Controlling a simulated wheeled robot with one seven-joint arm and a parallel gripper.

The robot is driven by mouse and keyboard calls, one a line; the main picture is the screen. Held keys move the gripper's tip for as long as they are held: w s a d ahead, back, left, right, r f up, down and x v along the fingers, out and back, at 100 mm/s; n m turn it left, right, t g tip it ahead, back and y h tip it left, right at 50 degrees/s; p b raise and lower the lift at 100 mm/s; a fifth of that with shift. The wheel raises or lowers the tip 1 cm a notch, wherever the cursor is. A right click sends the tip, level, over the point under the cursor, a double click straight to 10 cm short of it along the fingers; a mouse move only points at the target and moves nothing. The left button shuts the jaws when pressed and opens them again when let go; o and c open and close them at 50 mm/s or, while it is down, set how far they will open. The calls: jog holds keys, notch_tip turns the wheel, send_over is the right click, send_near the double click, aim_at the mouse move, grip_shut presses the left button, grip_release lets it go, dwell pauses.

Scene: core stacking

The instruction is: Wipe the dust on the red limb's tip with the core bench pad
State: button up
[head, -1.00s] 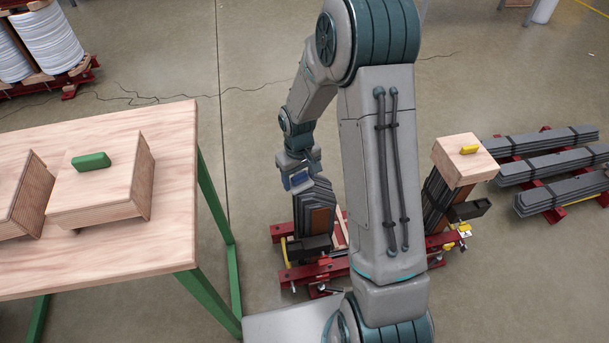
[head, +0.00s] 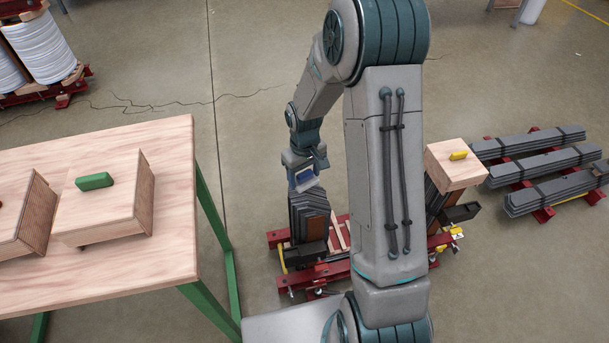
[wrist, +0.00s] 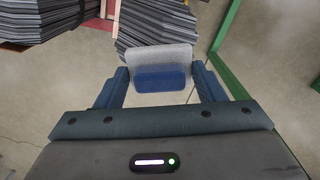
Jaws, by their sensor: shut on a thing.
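My gripper (head: 303,181) is shut on the core bench pad (wrist: 162,58), a small block with a pale grey face and a blue back, held between both fingers in the wrist view. In the head view the pad (head: 305,186) is over or just at the top of the left dark laminated limb (head: 309,213). That limb also shows beyond the pad in the wrist view (wrist: 150,25). I cannot tell whether pad and limb touch. No red mark shows on the limb. Dust cannot be made out, and the pad hides part of the limb's tip.
The limb stands on a red frame (head: 276,239). Another limb at right carries a wooden block (head: 445,175) with a yellow handle, partly behind my arm. A wooden table (head: 130,266) with green legs stands left, bearing a green-handled block (head: 118,210). Lamination stacks (head: 540,165) lie at right.

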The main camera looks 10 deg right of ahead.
jog(key=shift+r+p, duration=1.1)
jog(key=shift+r, duration=0.7)
jog(key=shift+r+p, duration=0.1)
jog(key=shift+p, duration=0.3)
